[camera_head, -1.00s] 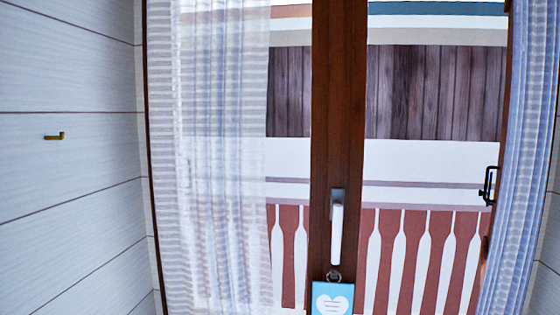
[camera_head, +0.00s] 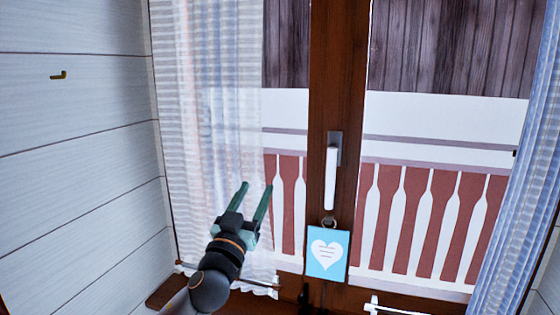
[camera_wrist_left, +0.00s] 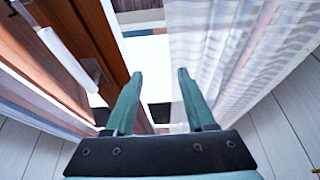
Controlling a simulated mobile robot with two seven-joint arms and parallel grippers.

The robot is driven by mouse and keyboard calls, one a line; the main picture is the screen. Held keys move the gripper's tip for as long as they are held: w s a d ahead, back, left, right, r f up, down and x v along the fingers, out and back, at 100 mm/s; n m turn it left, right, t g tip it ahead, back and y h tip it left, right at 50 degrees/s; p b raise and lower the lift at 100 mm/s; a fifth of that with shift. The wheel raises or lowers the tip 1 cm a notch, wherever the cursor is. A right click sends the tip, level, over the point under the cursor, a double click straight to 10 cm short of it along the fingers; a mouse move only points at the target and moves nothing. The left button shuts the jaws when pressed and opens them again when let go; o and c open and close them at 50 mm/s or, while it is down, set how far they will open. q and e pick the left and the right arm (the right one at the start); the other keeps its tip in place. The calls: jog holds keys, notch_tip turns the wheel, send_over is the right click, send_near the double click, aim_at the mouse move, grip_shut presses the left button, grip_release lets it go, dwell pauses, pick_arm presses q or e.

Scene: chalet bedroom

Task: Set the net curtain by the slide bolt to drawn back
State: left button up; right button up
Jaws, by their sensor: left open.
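A sheer white net curtain (camera_head: 195,130) hangs spread over the left part of the glass door. A bluish net curtain (camera_head: 515,200) hangs gathered at the right edge. A small dark fitting (camera_head: 303,297) shows low on the brown middle post; I cannot tell whether it is the slide bolt. My left gripper (camera_head: 256,186) is open and empty, in front of the left curtain's free edge. In the left wrist view, the open fingers (camera_wrist_left: 160,76) point toward the glass, with the net curtain (camera_wrist_left: 225,50) just right of them. My right gripper is not in view.
The brown post (camera_head: 338,80) carries a white door handle (camera_head: 330,178) and a hanging blue heart sign (camera_head: 327,252), right of my gripper. A brass hook (camera_head: 59,75) is on the left plank wall. A thin white bar (camera_head: 262,287) runs low by the left curtain.

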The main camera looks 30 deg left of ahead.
aim_at(269, 163)
pick_arm(q)
jog(key=p+x, duration=0.2)
jog(key=x, duration=0.7)
jog(key=shift+w+a+r+p, duration=0.1)
jog(key=shift+w+a+p, duration=0.05)
jog(key=shift+w+p, duration=0.2)
jog(key=shift+x, duration=0.8)
grip_shut()
dwell(0.3)
